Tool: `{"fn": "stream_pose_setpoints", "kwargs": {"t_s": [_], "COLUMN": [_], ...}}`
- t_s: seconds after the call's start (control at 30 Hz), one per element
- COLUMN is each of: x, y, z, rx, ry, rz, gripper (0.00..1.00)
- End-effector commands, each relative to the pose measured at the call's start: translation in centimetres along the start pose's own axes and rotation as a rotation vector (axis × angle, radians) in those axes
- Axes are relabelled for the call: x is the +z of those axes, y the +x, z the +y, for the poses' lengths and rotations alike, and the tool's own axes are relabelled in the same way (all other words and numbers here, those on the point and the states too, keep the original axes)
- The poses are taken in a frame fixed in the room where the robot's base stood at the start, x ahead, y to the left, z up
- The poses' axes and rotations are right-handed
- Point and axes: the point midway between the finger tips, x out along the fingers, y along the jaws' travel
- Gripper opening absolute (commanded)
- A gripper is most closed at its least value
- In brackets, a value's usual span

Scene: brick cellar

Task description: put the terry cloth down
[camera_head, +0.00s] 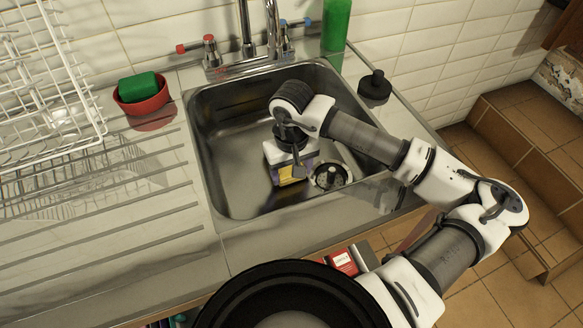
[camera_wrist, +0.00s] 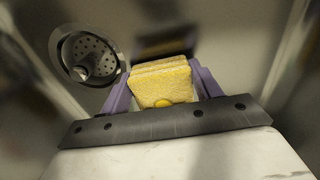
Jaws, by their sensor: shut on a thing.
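The terry cloth is a folded yellow cloth (camera_wrist: 160,84), seen in the wrist view between the two purple fingers of my gripper (camera_wrist: 158,80). My gripper is shut on it, one finger against each side. In the head view, my gripper (camera_head: 291,173) points down inside the metal sink basin (camera_head: 235,190), and a small part of the yellow cloth (camera_head: 297,172) shows below the white hand. The round drain (camera_head: 331,177) lies just right of the gripper. I cannot tell whether the cloth touches the basin floor.
The tap (camera_head: 247,45) stands behind the basin. A red bowl with a green sponge (camera_head: 138,86) is left of it, near a white dish rack (camera_head: 50,90). A green bottle (camera_head: 335,25) and a black stopper (camera_head: 375,86) stand behind and right.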

Motion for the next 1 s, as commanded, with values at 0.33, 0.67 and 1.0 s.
{"fn": "stream_pose_setpoints", "kwargs": {"t_s": [0.33,0.67,1.0], "x": [-0.02,-0.01,0.0], "y": [0.39,0.46,0.13], "z": [0.03,0.01,0.0], "rx": [0.001,0.001,0.0], "ry": [0.0,-0.001,0.0], "rz": [0.001,0.0,0.0], "gripper": [0.45,0.85,0.85]}}
